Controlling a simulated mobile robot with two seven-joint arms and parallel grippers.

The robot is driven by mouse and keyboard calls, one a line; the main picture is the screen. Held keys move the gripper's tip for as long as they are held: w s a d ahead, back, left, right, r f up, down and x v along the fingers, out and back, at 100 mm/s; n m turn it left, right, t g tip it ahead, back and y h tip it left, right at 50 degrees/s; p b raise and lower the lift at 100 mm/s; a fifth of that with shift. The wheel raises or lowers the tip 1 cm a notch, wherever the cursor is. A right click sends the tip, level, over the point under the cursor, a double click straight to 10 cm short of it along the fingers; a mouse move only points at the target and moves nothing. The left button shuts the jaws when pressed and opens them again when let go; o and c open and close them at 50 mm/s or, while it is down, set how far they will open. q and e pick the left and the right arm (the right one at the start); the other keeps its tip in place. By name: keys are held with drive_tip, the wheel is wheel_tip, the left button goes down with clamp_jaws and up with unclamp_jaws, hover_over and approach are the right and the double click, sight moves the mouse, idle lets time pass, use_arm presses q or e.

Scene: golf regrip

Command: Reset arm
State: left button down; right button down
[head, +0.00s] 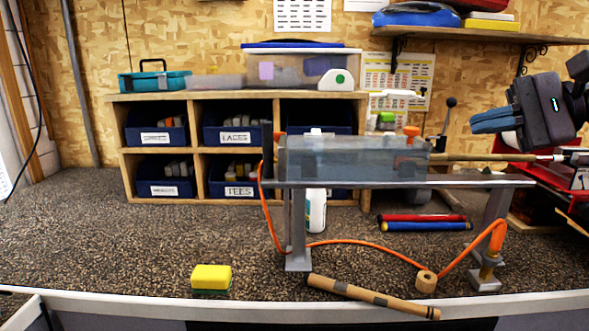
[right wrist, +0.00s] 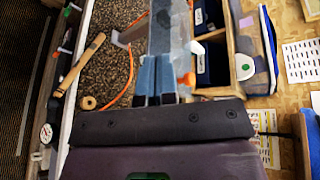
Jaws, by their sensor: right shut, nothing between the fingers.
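My right gripper (head: 492,121) is at the upper right in the head view, raised above the bench and the metal stand (head: 400,182). Its blue fingers point left and are shut with nothing between them. They also show closed together in the right wrist view (right wrist: 156,76). The gripper is apart from the clear trough (head: 350,158) on the stand and from the thin shaft (head: 490,157) below it. My left gripper is in neither view.
A brown tube (head: 372,297), a tape roll (head: 426,281) and a yellow sponge (head: 210,278) lie near the bench's front edge. An orange hose (head: 350,242) loops under the stand. A wooden cubby (head: 193,98) with blue bins stands behind. The bench's left front is clear.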

wheel_tip(320, 180, down, 15)
drive_tip(key=w+a+m+t+y, duration=0.15)
drive_tip(key=m+t, duration=0.85)
drive_tip(key=m, duration=1.1)
drive_tip(key=s+d+f+m+t+h, duration=0.1)
drive_tip(key=s+d+f+m+h, duration=0.15)
drive_tip(key=f+m+h, duration=0.6)
drive_tip(key=s+d+f+m+t+h, duration=0.2)
drive_tip(key=s+f+m+h, duration=0.25)
drive_tip(key=f+m, duration=0.7)
drive_tip(key=s+d+f+m+g+h, duration=0.1)
drive_tip(key=s+f+m+g+h, duration=0.55)
drive_tip(key=s+f+m, duration=0.65)
drive_tip(key=s+a+f+m+g+y, duration=0.2)
drive_tip(key=s+m+g, duration=0.25)
drive_tip(key=s, duration=0.45)
drive_tip(key=s+a+f+m+g+y, duration=0.15)
drive_tip(key=s+m+g, duration=0.3)
drive_tip(key=s, duration=0.45)
drive_tip(key=w+f+n+t+p, duration=0.1)
drive_tip(key=w+f+t+p, duration=0.1)
drive_tip(key=w+f+t, duration=0.3)
drive_tip(key=w+t, duration=0.3)
drive_tip(key=w, duration=0.1)
drive_tip(key=shift+w+a+t+y+p, duration=0.25)
drive_tip(key=shift+w+t+y+p, duration=0.1)
